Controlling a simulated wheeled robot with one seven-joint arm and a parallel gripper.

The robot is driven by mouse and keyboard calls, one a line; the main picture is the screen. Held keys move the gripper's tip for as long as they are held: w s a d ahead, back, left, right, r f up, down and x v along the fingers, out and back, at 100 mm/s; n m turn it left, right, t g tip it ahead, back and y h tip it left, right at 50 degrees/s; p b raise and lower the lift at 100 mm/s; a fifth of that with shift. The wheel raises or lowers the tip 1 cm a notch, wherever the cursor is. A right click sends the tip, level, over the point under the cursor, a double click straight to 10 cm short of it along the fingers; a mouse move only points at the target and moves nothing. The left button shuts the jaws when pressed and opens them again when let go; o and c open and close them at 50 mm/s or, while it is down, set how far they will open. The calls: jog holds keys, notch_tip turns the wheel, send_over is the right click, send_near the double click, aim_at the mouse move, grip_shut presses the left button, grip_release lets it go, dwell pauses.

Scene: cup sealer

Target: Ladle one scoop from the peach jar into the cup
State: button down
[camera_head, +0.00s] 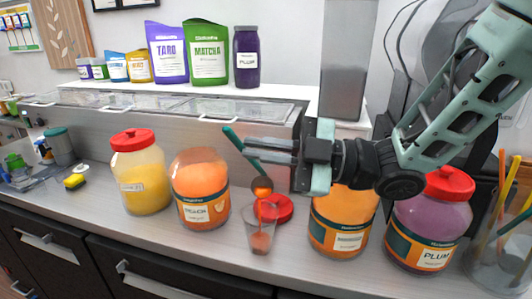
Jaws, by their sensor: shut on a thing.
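My gripper (247,150) is shut on the green handle of a ladle (233,138). The ladle hangs down to the right, and its bowl (262,187) is just above the clear cup (250,222). The bowl shows orange. An orange-red streak runs from the bowl down into the cup, and some orange-red contents (261,242) lie at the cup's bottom. The peach jar (200,190) stands open to the left of the cup, filled with orange contents and labelled PEACH. A red lid (281,208) lies on the counter behind the cup.
A yellow jar with a red lid (140,175) stands left of the peach jar. Another orange jar (341,222) and a plum jar (432,225) stand to the right. A steel topping case (180,135) runs behind. Bare counter (200,247) lies in front.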

jog(key=s+a+f+n+b, duration=0.2)
jog(key=s+f+n+b, duration=0.5)
jog(key=f+b, duration=0.4)
jog(key=shift+s+a+g+h+b, duration=0.25)
jog(key=shift+s+g+h+b, duration=0.2)
jog(key=shift+b, duration=2.75)
jog(key=shift+r, duration=0.1)
